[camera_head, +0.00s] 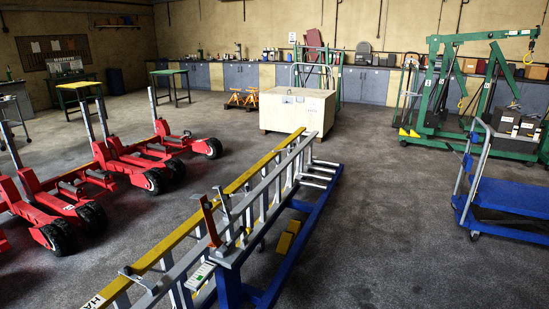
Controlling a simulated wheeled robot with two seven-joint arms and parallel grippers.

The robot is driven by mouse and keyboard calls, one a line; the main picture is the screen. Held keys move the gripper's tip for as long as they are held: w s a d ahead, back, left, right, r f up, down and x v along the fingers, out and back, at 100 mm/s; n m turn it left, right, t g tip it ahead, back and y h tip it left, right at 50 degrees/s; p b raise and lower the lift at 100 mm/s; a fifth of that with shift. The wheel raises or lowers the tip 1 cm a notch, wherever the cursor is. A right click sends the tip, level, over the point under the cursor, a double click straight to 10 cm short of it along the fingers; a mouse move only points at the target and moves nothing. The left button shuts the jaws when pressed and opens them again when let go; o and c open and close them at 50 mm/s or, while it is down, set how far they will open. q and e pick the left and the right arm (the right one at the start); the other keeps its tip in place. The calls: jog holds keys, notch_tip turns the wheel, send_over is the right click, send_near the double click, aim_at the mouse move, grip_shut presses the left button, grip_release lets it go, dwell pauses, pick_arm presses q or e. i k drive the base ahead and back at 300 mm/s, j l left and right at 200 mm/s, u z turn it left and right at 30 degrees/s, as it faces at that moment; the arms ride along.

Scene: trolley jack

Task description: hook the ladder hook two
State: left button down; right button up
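A long metal ladder (262,212), with a yellow side rail (190,228) marked with black letters, stretches from the bottom left toward the middle of the head view. It lies along a blue frame (318,210) with a blue post near its front end. A rust-brown upright bracket (210,222) stands at the ladder, with a grey metal piece (224,201) beside it. A small metal bar (138,277) sits across the rails near the front. I cannot tell which of these is ladder hook two. Neither of my grippers is in view.
Red trolley jacks (130,160) stand at the left. A wooden crate (297,112) is behind the ladder's far end. A blue cart (505,205) is at the right, with a green hoist (440,95) behind it. Floor between ladder and cart is clear.

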aim_at(228, 217)
jog(key=i+l+u, duration=0.35)
jog(key=i+l, duration=1.9)
